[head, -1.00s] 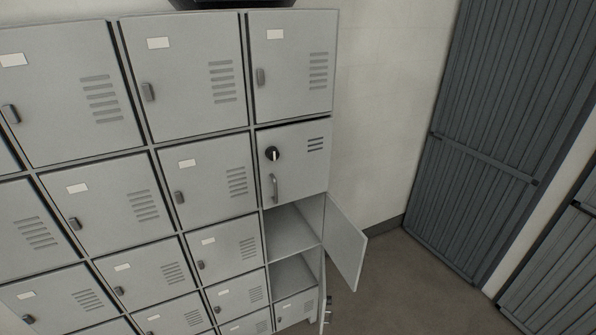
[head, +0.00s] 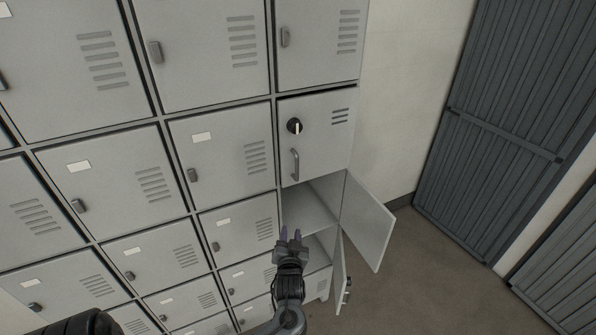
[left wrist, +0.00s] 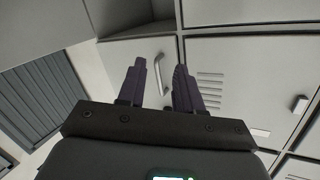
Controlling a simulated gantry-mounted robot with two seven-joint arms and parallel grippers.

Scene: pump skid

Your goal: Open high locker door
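The high locker door (head: 325,139) with a black round knob (head: 294,126) and a silver bar handle (head: 295,164) is shut, in the right column of the grey lockers. My left gripper (head: 291,234) is open and empty in front of the open compartments, below that handle and apart from it. In the left wrist view, my left gripper's two dark fingers (left wrist: 160,80) are spread, and the bar handle (left wrist: 161,74) shows between them, beyond the tips. My right gripper is not in view.
Below the high door, an open compartment (head: 307,212) has its door (head: 367,221) swung out to the right. A lower door (head: 341,272) also stands open. Closed lockers fill the left. Floor (head: 430,290) to the right is clear, before a dark slatted panel (head: 500,130).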

